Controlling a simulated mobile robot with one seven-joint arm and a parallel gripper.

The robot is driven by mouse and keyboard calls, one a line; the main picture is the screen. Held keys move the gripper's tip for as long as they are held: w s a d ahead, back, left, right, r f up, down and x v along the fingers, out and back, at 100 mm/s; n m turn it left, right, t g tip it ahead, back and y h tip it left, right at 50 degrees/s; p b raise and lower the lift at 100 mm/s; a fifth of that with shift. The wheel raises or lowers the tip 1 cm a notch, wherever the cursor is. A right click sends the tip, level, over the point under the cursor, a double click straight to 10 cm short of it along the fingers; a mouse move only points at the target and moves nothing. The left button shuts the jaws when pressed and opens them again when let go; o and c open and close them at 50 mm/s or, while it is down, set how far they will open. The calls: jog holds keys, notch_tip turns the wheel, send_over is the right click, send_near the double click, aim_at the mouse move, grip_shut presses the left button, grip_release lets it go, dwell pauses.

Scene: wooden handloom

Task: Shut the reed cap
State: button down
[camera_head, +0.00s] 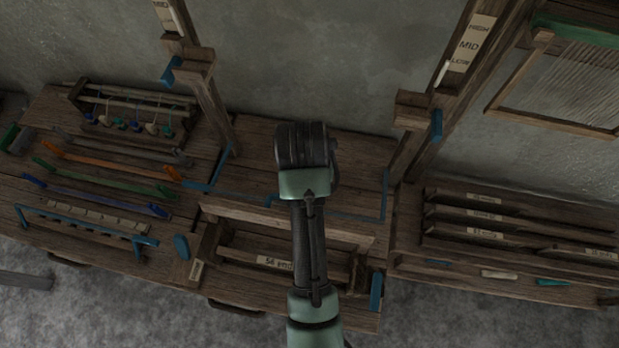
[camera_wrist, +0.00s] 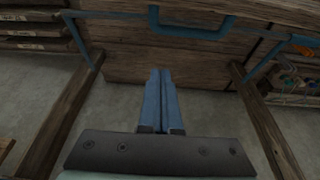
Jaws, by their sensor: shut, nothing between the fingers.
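My gripper (camera_wrist: 160,74) shows in the wrist view as two blue fingers pressed together, with nothing between them. In the head view my dark wrist end covers the fingers above the middle of the loom. A thin blue bar with a U-shaped handle (camera_wrist: 190,30) crosses the wood at the top of the wrist view, apart from my fingertips. Its right part (camera_head: 386,195) shows in the head view. A wooden frame labelled "54 ends" (camera_head: 275,262) lies at the loom's front, partly behind my arm. I cannot tell which part is the reed cap, or its position.
Two upright posts (camera_head: 210,105) (camera_head: 440,100) with blue-handled brackets flank the middle. Coloured tools (camera_head: 105,178) and a small rack (camera_head: 135,110) lie on the left. A slotted wooden rack (camera_head: 515,225) stands right. A strung frame (camera_head: 565,85) is on the wall.

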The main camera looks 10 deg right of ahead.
notch_tip(320, 180, down, 7)
jog(key=s+p, duration=0.1)
jog(key=p, duration=0.2)
jog(key=shift+a+r, duration=0.15)
jog(key=shift+a, duration=0.05)
